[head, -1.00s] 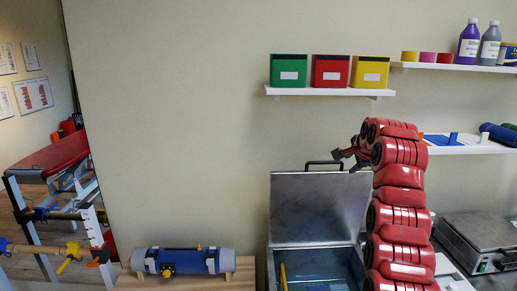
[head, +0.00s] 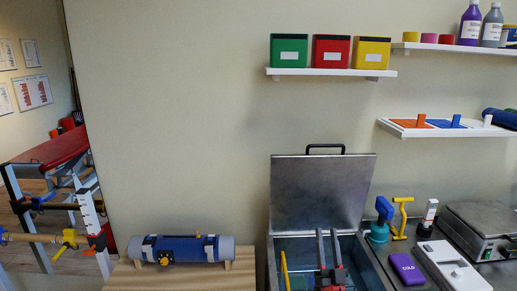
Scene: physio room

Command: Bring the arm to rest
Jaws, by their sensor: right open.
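My right gripper (head: 328,248) shows at the bottom of the head view, in front of the open metal tank (head: 276,268). Its two grey fingers point up and stand apart, with nothing between them. The rest of the right arm is below the picture edge. The tank's lid (head: 322,190) stands raised against the wall behind the gripper. My left gripper is not in view.
A blue and grey roller (head: 185,249) lies on a wooden stand at left. Right of the tank are a purple cold pack (head: 406,268), a teal pump bottle (head: 379,231) and a metal appliance (head: 485,225). Shelves hold green, red and yellow boxes (head: 331,51).

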